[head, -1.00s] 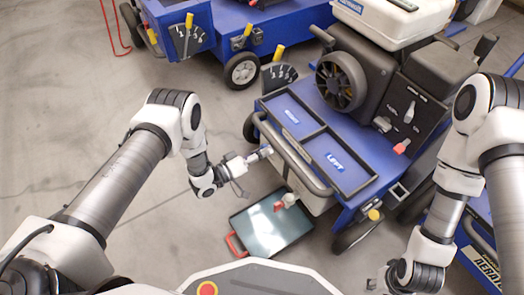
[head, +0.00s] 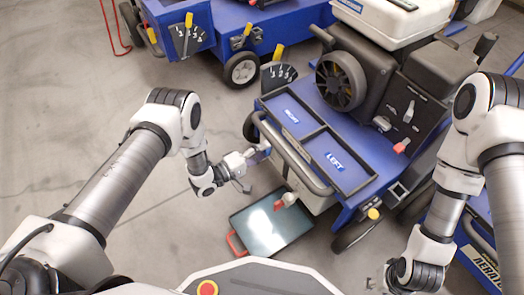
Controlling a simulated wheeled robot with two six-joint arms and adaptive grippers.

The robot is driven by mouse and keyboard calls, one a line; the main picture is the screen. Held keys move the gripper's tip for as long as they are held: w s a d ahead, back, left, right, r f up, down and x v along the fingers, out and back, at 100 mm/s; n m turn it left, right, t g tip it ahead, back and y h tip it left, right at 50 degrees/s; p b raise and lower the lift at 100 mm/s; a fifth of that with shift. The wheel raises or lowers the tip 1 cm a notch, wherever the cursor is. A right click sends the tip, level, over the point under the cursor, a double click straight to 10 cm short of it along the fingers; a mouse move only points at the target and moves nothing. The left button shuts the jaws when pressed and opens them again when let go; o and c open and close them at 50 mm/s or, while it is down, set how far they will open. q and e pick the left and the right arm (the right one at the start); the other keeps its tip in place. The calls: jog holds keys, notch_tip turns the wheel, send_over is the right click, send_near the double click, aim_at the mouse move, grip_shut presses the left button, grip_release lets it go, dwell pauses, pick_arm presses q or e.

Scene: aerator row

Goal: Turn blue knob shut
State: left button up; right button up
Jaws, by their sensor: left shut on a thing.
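The blue aerator machine (head: 362,195) stands right of centre, with a tray-topped front facing me. My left gripper (head: 258,155) is at the left side of the machine's front, just outside the dark handle bar. It is shut on a small pale blue piece (head: 264,148), which looks like the blue knob; the fingers cover most of it, so its turn angle is hard to read. My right gripper (head: 376,284) is low at the bottom edge, away from the machine front, and its fingers are too small and cut off to read.
A shallow pan (head: 270,226) with a red handle lies on the floor below a red-handled valve (head: 287,200). Another blue machine (head: 180,25) stands behind. Floor at left is clear.

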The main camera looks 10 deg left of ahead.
dwell(0.4)
pick_arm(q)
jog(key=o, duration=1.1)
jog(key=v, duration=1.2)
